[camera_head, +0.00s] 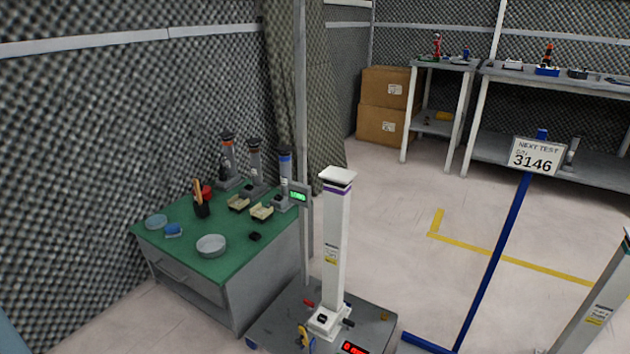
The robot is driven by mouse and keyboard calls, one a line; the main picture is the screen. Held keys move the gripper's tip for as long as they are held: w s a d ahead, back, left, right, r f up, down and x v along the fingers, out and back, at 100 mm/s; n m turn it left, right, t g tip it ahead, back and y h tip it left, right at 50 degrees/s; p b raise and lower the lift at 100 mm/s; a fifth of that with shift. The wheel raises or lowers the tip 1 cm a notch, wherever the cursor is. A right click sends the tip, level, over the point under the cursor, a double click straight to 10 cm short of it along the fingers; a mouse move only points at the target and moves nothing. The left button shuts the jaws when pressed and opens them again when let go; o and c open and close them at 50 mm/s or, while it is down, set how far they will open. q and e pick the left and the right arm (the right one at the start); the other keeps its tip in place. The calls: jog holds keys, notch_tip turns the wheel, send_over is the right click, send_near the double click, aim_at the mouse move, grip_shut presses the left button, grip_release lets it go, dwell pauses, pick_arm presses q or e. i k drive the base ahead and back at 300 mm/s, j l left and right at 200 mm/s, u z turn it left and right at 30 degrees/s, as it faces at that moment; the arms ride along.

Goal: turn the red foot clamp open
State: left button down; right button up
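A small red clamp (309,303) sits on a dark grey platform (270,325), just left of the foot of a white upright column (334,250). It is too small to tell whether it is open or shut. A yellow-orange part (303,335) stands at the platform's front, and a small orange one (384,316) lies to the right of the column foot. A dark knob shows on the right side of the foot. Neither of my grippers shows in this view.
A green-topped bench (190,240) with bowls and tools stands left of the platform. A blue-posted sign (536,156) reading 3146 and a second white column (603,300) are to the right. Boxes (385,90) and shelving tables (540,75) line the back. Floor between is clear.

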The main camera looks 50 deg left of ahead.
aim_at(310, 305)
jog(key=u, duration=1.5)
jog(key=i+j+u, duration=0.3)
jog(key=i+j, duration=0.65)
jog(key=j, duration=0.15)
